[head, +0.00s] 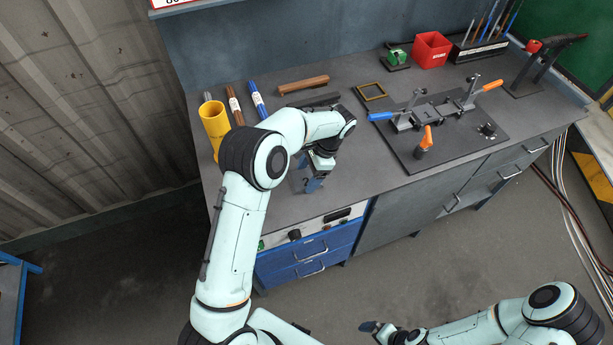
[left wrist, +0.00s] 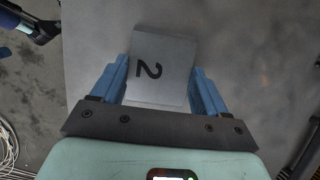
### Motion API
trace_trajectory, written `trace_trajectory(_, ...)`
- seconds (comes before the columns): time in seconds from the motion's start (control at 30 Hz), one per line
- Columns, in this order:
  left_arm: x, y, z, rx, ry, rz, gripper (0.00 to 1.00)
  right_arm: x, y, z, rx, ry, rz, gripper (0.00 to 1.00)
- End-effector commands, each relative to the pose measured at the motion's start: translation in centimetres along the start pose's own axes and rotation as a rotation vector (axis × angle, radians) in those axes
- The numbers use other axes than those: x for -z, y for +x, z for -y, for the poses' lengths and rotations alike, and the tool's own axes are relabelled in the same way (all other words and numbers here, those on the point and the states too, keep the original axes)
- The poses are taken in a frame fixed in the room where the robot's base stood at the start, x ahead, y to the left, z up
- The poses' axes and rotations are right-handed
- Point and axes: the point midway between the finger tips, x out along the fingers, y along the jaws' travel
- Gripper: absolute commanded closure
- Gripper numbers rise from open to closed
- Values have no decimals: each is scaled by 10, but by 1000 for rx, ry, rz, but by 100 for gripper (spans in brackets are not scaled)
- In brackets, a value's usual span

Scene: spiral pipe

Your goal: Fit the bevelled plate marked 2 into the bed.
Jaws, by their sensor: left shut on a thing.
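The grey plate marked 2 (left wrist: 172,60) lies between the blue fingers of my left gripper (left wrist: 161,70) in the left wrist view, with a finger against each side. In the head view the plate (head: 300,180) shows partly behind my left gripper (head: 315,182), over the front left part of the bench. I cannot tell whether it touches the bench top. The bed appears to be the clamp fixture (head: 436,109) on a dark board to the right. My right gripper (head: 384,331) is low in front of the bench, away from it; its fingers are unclear.
A wooden bar (head: 303,85) and a brass frame (head: 372,91) lie behind. A red bin (head: 432,50) is at the back. Bench between plate and board is clear.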

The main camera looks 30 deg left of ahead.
Motion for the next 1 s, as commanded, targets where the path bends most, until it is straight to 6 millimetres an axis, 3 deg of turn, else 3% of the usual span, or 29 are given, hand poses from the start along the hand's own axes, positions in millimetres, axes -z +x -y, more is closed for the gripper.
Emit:
trace_trajectory(0.27, -12, -32, 1, 5, -2, -5, 92, 3, -4, 2, 1, -1, -4, 0)
trace_trajectory(0.7, -55, -139, 2, 6, -2, -8, 92, 22, -24, 16, 10, -10, -27, 0)
trace_trajectory(1.0, -73, -179, 0, 3, 0, -3, 92, 28, -30, 21, 12, -13, -35, 0)
